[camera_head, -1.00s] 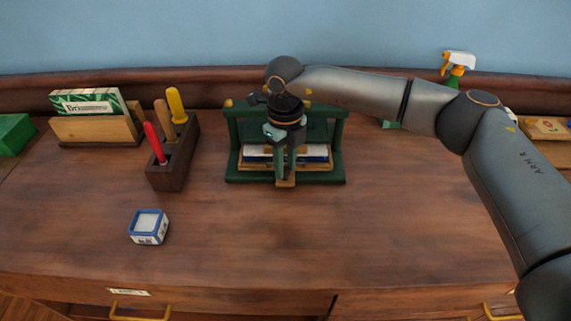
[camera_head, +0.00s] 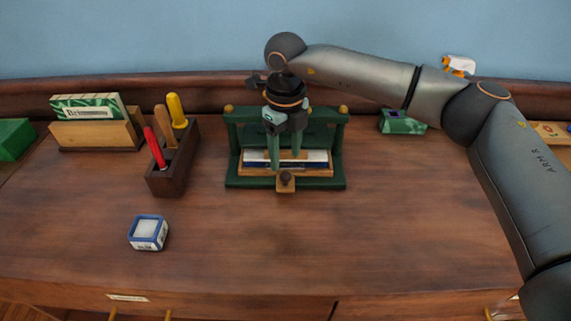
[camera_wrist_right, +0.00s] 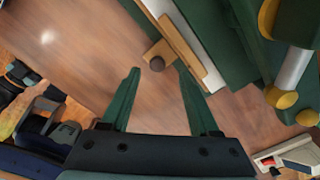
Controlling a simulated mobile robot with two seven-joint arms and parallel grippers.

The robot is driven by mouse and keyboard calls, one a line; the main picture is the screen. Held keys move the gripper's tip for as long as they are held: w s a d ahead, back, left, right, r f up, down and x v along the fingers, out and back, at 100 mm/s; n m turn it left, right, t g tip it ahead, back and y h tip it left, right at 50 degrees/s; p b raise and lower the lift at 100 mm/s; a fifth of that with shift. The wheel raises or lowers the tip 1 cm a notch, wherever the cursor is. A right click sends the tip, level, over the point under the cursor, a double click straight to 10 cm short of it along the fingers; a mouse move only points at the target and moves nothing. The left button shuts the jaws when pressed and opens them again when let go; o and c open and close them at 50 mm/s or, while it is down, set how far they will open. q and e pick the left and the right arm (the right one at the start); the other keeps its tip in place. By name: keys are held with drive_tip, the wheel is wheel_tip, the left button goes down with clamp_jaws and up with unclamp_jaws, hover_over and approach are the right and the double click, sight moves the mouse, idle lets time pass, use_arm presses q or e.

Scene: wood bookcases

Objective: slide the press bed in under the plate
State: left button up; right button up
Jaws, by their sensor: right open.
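The green press (camera_head: 234,184) stands at the back middle of the desk. Its green plate (camera_head: 318,136) spans between the posts. The wooden press bed (camera_head: 318,172) lies low between the posts, carrying a flat white and blue book (camera_head: 317,158). My right gripper (camera_head: 287,161) points down at the press front, open and empty. My left gripper is not in view.
A dark tool block (camera_head: 172,178) with red, wooden and yellow handles stands left of the press. A blue and white cube (camera_head: 148,232) sits at front left. A card holder (camera_head: 95,133) is at back left, a green box (camera_head: 403,123) right of the press. The front middle is clear.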

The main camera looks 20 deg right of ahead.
wheel_tip(320, 180, up, 8)
drive_tip(key=shift+f, duration=0.15)
idle(0.5)
